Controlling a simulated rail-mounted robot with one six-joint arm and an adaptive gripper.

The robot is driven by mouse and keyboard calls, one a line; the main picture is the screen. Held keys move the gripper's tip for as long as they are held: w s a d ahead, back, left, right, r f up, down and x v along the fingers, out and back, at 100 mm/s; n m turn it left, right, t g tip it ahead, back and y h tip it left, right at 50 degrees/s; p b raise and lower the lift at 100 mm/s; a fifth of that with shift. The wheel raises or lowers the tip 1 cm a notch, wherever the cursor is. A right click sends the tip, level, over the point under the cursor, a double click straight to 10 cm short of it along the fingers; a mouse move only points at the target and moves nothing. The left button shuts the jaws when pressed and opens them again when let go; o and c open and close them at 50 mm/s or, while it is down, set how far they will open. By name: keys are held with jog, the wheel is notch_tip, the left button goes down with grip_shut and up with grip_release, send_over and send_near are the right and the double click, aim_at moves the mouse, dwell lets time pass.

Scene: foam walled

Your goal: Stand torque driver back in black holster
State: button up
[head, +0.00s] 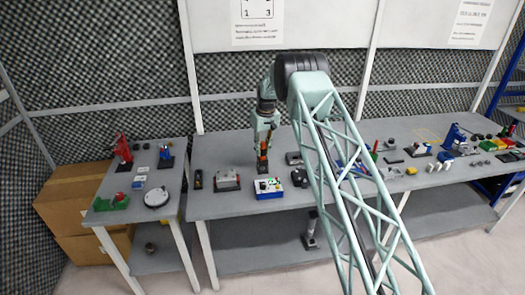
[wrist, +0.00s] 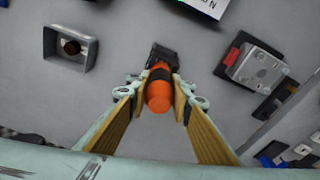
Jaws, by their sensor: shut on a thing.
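The torque driver (wrist: 158,96) has an orange handle with a black band and points away from the wrist camera. My gripper (wrist: 160,92) is shut on it, with one finger on each side of the handle. In the head view my gripper (head: 264,143) is low over the middle table, with the orange of the driver (head: 263,158) below it. A black blocky piece (wrist: 163,54), which looks like the holster, shows at the far end of the driver. I cannot tell whether the driver's tip is inside it or only in front of it.
A blue and white box (head: 269,188) stands in front of my gripper. A grey device with a red part (head: 227,181) is to the left. Bare tabletop surrounds the driver.

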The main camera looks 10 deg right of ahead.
jog(key=shift+f, duration=0.15)
jog(key=o, duration=1)
jog(key=shift+s+d+r, duration=0.1)
jog(key=shift+s+r, duration=0.2)
jog(key=shift+r, duration=1.7)
jog(key=shift+s+d+r, duration=0.1)
jog(key=shift+s+r, duration=0.2)
jog(key=shift+r, duration=1.7)
jog(key=shift+s+r, duration=0.3)
jog(key=shift+r, duration=1.7)
